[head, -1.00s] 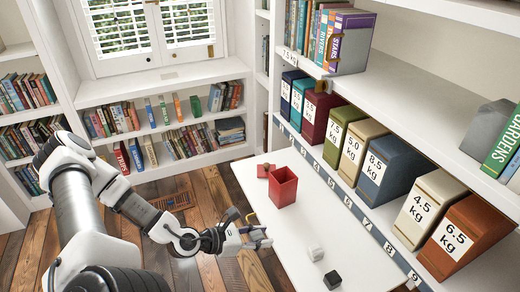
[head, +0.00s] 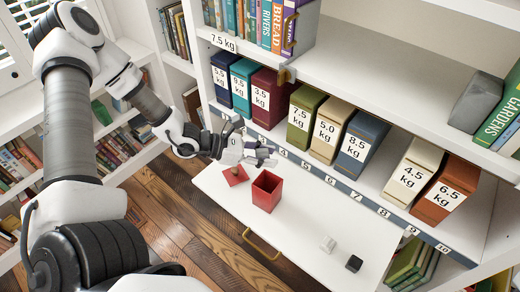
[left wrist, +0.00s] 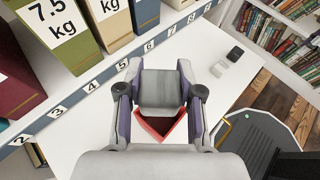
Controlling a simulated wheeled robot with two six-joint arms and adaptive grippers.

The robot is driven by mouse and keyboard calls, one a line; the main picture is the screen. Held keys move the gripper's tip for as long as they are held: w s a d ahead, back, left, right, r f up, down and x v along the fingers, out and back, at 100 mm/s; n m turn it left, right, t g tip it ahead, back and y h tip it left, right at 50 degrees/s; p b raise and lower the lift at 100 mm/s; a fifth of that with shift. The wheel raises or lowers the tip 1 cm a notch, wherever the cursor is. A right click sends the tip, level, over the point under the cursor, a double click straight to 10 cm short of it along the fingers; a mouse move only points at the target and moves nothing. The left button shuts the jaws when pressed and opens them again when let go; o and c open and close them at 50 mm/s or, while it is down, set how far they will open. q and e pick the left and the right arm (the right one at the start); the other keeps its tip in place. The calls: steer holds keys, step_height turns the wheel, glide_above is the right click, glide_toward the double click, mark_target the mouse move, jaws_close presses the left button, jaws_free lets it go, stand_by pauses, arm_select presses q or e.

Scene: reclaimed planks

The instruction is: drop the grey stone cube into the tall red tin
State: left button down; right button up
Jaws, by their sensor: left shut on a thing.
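The tall red tin (head: 267,192) stands upright and open-topped on the white board; its red rim also shows in the left wrist view (left wrist: 163,130). My left gripper (head: 262,155) is raised just above and behind the tin in the head view. It is shut on the grey stone cube (left wrist: 160,88), which sits between the two fingers in the left wrist view and hides part of the tin's opening. In the head view the fingers mostly hide the cube. My right gripper is not in view.
A red lid with a knob (head: 235,175) lies beside the tin. A white cube (head: 327,243) and a black cube (head: 354,263) sit on the board (head: 300,225). Labelled canisters line the shelf behind, including a blue one (head: 360,145). The board's middle is clear.

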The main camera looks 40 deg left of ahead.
mark_target(266, 152)
arm_select(q)
step_height(266, 152, down, 5)
steer(key=b, duration=0.3)
steer(key=shift+a, duration=0.1)
steer(key=c, duration=0.7)
jaws_free()
step_height(266, 152, up, 10)
